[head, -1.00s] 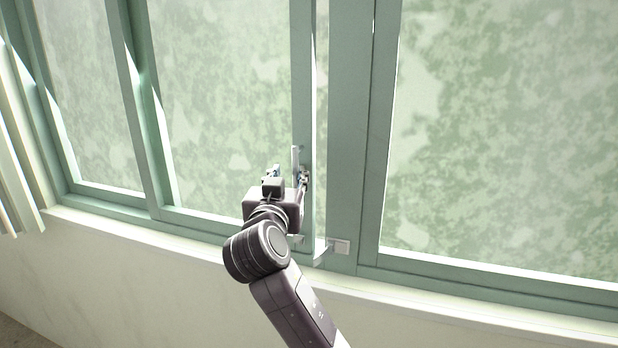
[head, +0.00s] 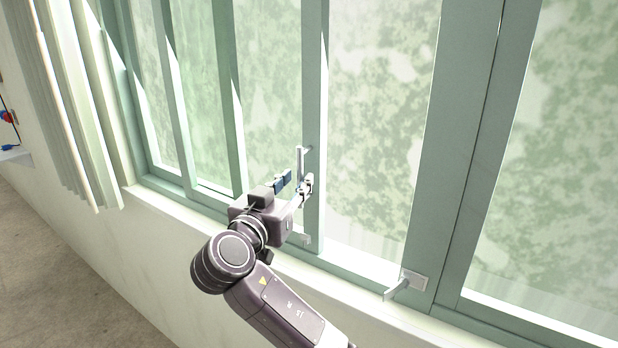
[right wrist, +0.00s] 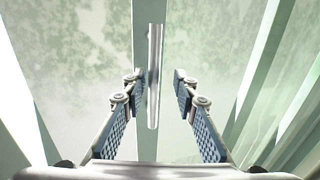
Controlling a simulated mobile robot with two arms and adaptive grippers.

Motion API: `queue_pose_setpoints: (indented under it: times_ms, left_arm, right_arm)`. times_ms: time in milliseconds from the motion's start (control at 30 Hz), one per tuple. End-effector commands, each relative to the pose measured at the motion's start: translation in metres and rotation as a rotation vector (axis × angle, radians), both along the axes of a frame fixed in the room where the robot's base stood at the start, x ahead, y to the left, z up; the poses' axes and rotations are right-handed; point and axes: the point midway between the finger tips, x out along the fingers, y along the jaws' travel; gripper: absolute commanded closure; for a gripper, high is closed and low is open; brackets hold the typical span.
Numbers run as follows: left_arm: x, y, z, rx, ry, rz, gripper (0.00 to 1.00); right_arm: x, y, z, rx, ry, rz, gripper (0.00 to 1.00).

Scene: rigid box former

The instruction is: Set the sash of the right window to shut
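The window sash has a green stile (head: 314,100) with a thin upright metal handle bar (head: 300,158). A wide gap lies between this stile and the thick green post (head: 465,130) to its right. My right gripper (head: 295,183) is at the lower part of the bar. In the right wrist view the bar (right wrist: 154,70) stands between the two fingertips (right wrist: 159,88). The fingers are apart, with visible room to the right finger; the left finger is close to the bar, and contact cannot be told. My left gripper is not in view.
A lever latch (head: 408,283) sits at the foot of the post, sticking out over the sill (head: 370,305). Pale vertical blinds (head: 75,110) hang at the left. Floor (head: 40,250) shows clear at lower left.

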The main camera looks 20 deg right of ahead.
Motion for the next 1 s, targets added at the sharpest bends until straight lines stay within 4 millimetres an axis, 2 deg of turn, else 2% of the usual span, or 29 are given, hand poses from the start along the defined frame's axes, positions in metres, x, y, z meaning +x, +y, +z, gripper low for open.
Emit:
queue_pose_setpoints:
  times_ms: [33,300,367,633,1000]
  left_arm:
    - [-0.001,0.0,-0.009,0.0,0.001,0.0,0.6]
    - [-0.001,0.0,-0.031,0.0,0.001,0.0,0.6]
    - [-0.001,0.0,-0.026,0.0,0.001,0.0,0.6]
    - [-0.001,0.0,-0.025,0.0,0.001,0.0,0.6]
    - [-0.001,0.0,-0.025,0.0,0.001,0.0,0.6]
  right_arm:
    - [-0.006,0.008,-0.004,0.003,-0.003,0.005,0.73]
    - [-0.044,0.036,-0.005,0.006,0.001,0.004,0.73]
    - [-0.042,0.03,-0.016,0.008,0.041,0.008,0.73]
    - [-0.045,0.021,-0.069,0.035,0.173,0.05,0.73]
    - [-0.058,0.01,-0.142,0.071,0.349,0.11,0.73]
